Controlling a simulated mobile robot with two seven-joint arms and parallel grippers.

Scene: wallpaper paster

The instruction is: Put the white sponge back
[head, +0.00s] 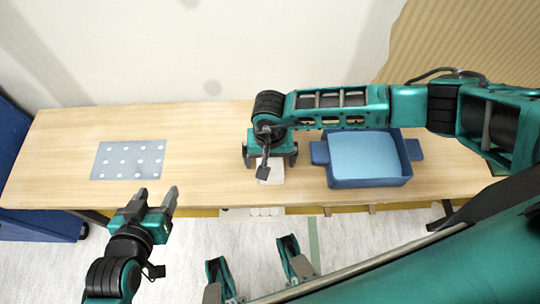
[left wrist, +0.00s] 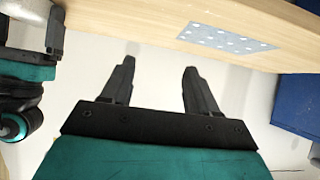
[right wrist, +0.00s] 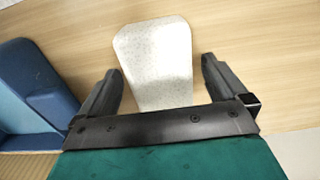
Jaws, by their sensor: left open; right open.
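The white sponge (right wrist: 155,60) lies on the wooden table, and in the right wrist view it sits between and beyond my right gripper's open fingers. In the head view the sponge (head: 270,172) is partly hidden under my right gripper (head: 270,160). My right gripper (right wrist: 162,85) is open above it; I cannot tell whether the fingers touch it. My left gripper (head: 158,200) is open and empty, in front of the table's front edge, and its fingers also show in the left wrist view (left wrist: 160,80).
A blue tub (head: 368,182) with light blue contents stands right of the sponge. A grey-blue sheet with white dots (head: 128,160) lies on the left of the table (head: 205,130). The table between sheet and sponge is clear. A blue cabinet (head: 30,180) stands at the left.

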